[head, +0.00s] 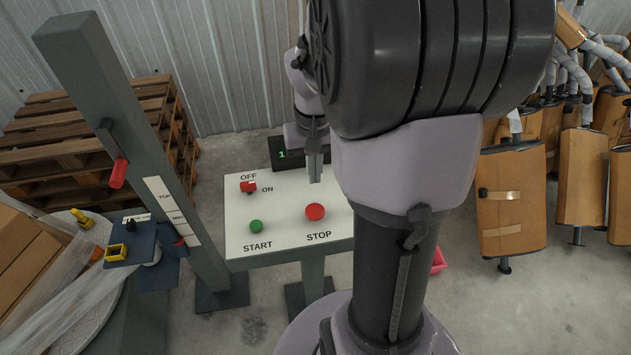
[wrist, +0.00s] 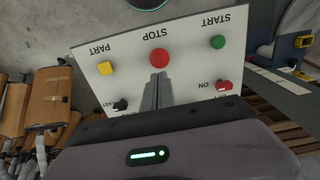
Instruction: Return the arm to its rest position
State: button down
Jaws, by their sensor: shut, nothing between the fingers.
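My gripper (head: 315,166) is shut and empty. In the head view it points down over the back of the white control panel (head: 240,225), beyond the red STOP button (head: 315,211). In the wrist view the closed fingers (wrist: 158,82) reach toward the STOP button (wrist: 159,58), and I cannot tell how high they are above the panel. My arm (head: 400,170) fills the middle of the head view and hides the panel's right part. The wrist view shows that part with a yellow PART button (wrist: 105,68) and a dark switch (wrist: 120,105).
A green START button (head: 256,226) and a red OFF/ON switch (head: 248,186) are on the panel. A grey post (head: 125,130) with a red-handled lever stands to the left. Wooden pallets (head: 165,110) are behind it. A small display (head: 283,154) stands behind the panel.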

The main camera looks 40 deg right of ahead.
jog(key=shift+r, duration=0.75)
jog(key=s+a+r+n+t+y+b, duration=0.1)
jog(key=s+a+t+b, duration=0.1)
jog(key=a, duration=1)
jog(key=s+a+r+t+y+b, duration=0.1)
jog(key=s+a+t+b, duration=0.2)
jog(key=a, duration=0.8)
jog(key=s+b, duration=0.2)
jog(key=s, duration=0.2)
jog(key=shift+a+r+n+t, duration=0.3)
jog(key=shift+a+r+n, duration=0.05)
jog(key=shift+a+n, duration=0.05)
